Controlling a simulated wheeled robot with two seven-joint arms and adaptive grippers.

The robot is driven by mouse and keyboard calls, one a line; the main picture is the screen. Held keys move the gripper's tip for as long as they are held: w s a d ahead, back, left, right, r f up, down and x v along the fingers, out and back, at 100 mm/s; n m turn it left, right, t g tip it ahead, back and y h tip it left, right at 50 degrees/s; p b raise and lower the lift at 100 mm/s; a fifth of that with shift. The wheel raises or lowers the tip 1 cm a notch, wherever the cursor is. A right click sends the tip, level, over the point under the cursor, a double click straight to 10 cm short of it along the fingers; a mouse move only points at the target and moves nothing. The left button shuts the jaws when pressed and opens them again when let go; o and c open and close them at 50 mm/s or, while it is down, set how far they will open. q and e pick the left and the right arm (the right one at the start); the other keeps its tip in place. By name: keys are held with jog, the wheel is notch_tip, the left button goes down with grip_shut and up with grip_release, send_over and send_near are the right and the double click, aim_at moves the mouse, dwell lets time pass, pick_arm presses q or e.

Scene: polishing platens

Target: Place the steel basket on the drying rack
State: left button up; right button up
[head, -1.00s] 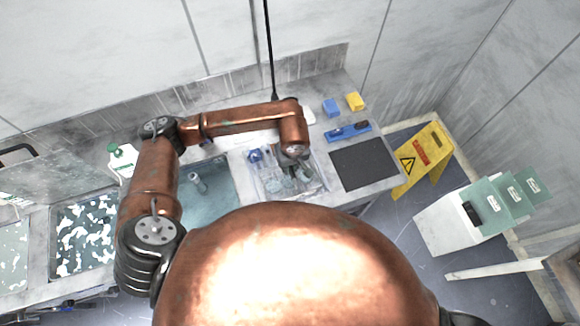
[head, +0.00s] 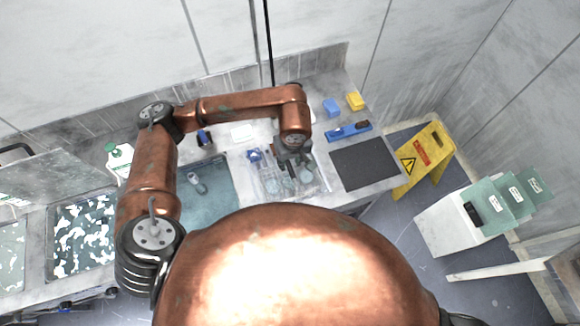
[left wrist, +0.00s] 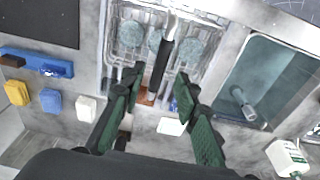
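The steel basket (head: 270,178) appears as a clear, wire-edged holder with several round grey-green discs, on the counter right of the teal basin. It also shows at the top of the left wrist view (left wrist: 143,52). A black grip on a pale rod (left wrist: 161,70) stands up from it. My left gripper (head: 291,164) is over the basket; in the left wrist view its green-padded fingers (left wrist: 157,84) are apart, with the black grip between them and no clear contact. A dark ribbed mat (head: 364,165), perhaps the drying rack, lies empty to the right. My right gripper is out of view.
The teal basin (head: 215,190) holds a small grey cylinder. A blue level-like tool (head: 348,131), a blue block (head: 331,107) and a yellow block (head: 355,101) lie behind the mat. A white bottle (head: 120,160) stands left. A yellow floor sign (head: 425,160) is beyond the counter's right end.

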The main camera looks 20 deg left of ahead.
pick_arm(q)
notch_tip(320, 180, up, 7)
jog(key=b, duration=0.1)
jog(key=shift+s+d+f, duration=0.15)
jog(key=shift+s+d, duration=0.05)
jog(key=shift+s, duration=0.15)
dwell(0.3)
